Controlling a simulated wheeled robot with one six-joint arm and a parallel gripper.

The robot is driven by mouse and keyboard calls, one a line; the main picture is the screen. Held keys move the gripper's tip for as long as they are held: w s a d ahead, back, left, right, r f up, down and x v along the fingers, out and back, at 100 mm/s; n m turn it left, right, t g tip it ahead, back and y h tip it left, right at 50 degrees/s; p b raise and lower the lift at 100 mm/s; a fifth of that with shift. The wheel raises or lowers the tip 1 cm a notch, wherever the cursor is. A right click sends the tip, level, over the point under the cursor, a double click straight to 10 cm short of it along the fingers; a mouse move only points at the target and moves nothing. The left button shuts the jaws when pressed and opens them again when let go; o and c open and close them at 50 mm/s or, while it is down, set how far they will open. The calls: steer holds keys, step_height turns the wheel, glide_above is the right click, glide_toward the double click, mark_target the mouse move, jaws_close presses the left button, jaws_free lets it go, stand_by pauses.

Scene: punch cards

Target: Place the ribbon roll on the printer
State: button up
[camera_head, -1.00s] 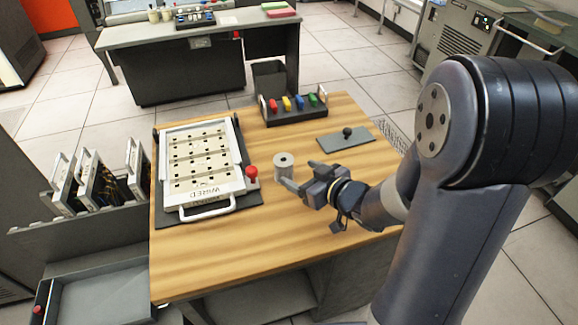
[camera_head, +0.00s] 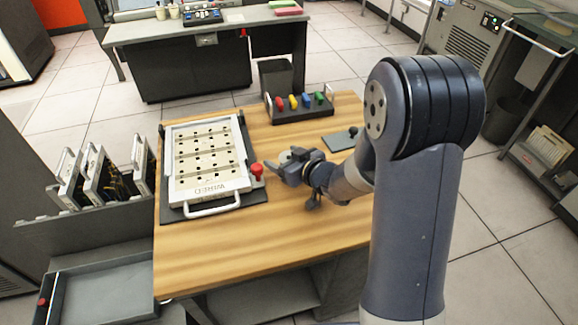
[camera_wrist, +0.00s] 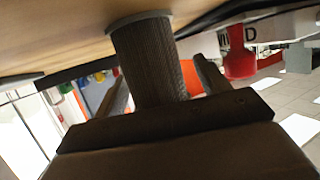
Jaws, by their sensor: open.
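The ribbon roll is probably the short grey spool (camera_wrist: 152,62) that fills the middle of the wrist view, standing between my fingers. In the head view only a bit of the spool (camera_head: 285,156) shows behind my gripper (camera_head: 276,167). My gripper is open, low over the wooden table, with a finger on each side of the spool. I cannot tell whether the fingers touch it. I cannot tell for sure which machine is the printer; a grey cabinet with a lit panel (camera_head: 462,50) stands at the back right.
A rack of coloured pieces (camera_head: 300,112) and a grey plate (camera_head: 340,140) are behind. The table's front (camera_head: 240,255) is clear.

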steer(key=shift+c, duration=0.3)
steer(key=shift+r, duration=0.1)
steer(key=c, duration=1.2)
